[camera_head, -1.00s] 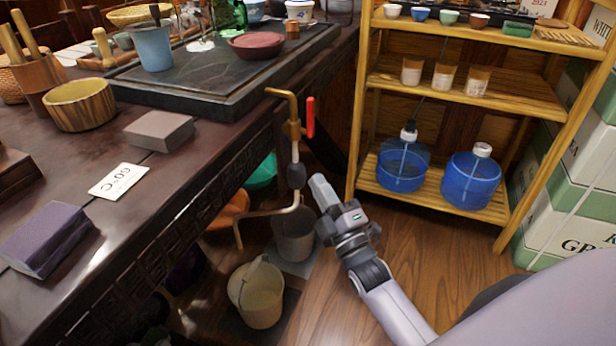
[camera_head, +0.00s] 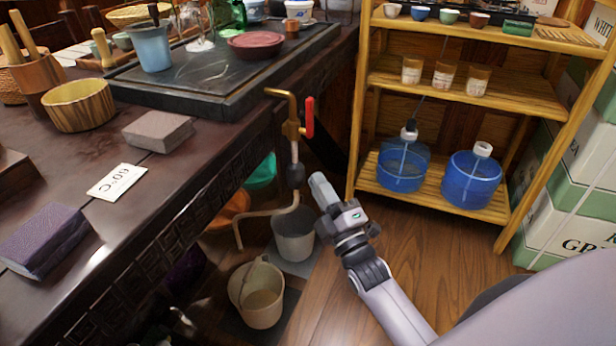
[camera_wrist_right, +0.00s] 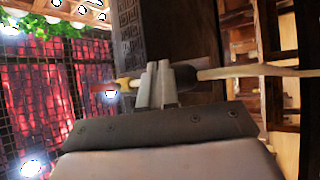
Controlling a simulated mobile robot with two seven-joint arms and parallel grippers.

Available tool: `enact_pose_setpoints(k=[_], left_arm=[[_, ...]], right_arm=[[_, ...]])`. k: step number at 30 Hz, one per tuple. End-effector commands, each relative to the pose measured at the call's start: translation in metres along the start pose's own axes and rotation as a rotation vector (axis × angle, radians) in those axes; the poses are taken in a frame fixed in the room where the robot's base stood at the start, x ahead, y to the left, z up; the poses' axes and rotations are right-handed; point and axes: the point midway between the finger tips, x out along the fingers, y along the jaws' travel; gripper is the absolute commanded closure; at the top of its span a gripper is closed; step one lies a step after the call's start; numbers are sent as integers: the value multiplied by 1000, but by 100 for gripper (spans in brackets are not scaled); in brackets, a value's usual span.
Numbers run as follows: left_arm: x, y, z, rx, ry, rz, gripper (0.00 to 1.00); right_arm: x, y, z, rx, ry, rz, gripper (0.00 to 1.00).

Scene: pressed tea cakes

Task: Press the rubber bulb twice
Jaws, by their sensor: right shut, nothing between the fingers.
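The dark rubber bulb (camera_head: 296,175) hangs in line on a pale hose (camera_head: 270,213) below the brass tap (camera_head: 291,127) with a red lever (camera_head: 309,118), beside the table. My right gripper (camera_head: 319,181) is shut and empty, its fingertips just right of the bulb in the head view. In the right wrist view, the shut fingers (camera_wrist_right: 158,84) partly overlap the bulb (camera_wrist_right: 186,77). I cannot tell whether they touch it. The bulb looks round, not squeezed. My left gripper is not in view.
The dark table (camera_head: 150,205) edge lies left of the bulb. A grey bucket (camera_head: 294,240) and a beige bucket (camera_head: 257,305) stand on the floor below. A wooden shelf (camera_head: 520,95) with blue water jugs (camera_head: 472,182) stands to the right. Floor around my right forearm is clear.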

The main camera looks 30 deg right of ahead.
Motion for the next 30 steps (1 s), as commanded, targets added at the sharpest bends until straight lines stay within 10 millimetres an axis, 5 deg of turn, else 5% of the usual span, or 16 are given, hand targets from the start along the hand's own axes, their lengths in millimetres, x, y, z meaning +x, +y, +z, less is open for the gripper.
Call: enact_pose_setpoints(k=[6,19,30], left_arm=[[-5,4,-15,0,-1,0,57],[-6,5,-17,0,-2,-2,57],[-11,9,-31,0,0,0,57]], right_arm=[[1,16,-6,34,-19,19,100],[-6,15,-4,36,-20,7,100],[-30,33,13,34,-18,9,100]])
